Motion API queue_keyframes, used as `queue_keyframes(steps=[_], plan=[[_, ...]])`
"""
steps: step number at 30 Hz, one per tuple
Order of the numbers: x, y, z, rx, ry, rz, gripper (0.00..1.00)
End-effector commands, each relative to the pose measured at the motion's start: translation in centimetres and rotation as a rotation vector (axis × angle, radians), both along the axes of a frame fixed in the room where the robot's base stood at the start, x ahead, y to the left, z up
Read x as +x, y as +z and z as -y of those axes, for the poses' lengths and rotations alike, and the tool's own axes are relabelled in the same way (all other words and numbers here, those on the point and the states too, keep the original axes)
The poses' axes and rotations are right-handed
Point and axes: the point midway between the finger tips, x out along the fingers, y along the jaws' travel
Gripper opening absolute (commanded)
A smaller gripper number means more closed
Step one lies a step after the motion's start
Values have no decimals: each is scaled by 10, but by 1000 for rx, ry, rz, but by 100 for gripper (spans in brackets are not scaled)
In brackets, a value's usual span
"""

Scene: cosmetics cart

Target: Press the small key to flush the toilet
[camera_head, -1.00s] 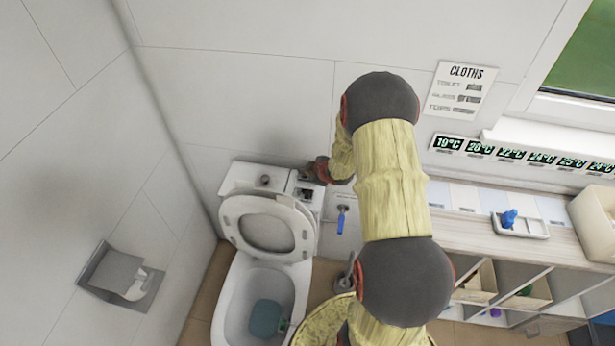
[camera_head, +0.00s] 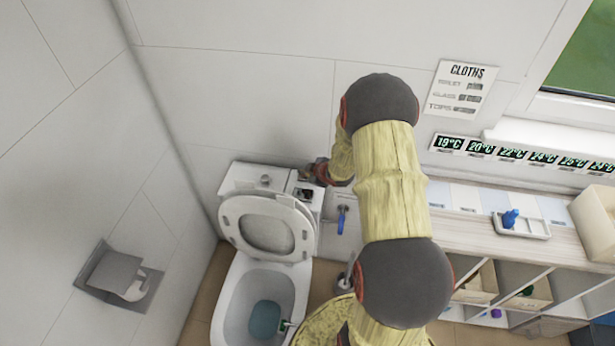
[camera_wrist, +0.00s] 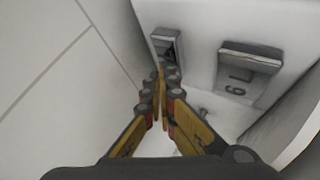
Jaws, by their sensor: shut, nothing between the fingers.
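The toilet (camera_head: 270,285) stands with its lid and seat raised against the cistern (camera_head: 240,172). In the wrist view two flush keys show on the white cistern. The smaller key (camera_wrist: 165,42) is at the left, and the wider key (camera_wrist: 250,62), with a marking on its plate, is at the right. My gripper (camera_wrist: 161,70) is shut and empty. Its fingertips appear at the lower edge of the smaller key; I cannot tell whether they touch it. In the head view my gripper (camera_head: 308,174) is at the cistern's right end, partly hidden by my wrist.
A wall lies close behind the cistern. A blue-handled valve (camera_head: 341,220) is right of the toilet. A paper holder (camera_head: 118,275) is on the left wall. A shelf unit (camera_head: 470,235) with a small tray (camera_head: 521,226) stands at the right. A blue-green object (camera_head: 265,320) is in the bowl.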

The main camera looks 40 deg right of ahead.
Motion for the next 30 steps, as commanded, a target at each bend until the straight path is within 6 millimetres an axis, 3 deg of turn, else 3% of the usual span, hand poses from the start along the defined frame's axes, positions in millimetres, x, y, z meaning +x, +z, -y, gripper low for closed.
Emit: queue_keyframes(steps=[30], plan=[[-1, -12, 0, 1, -1, -3, 0]])
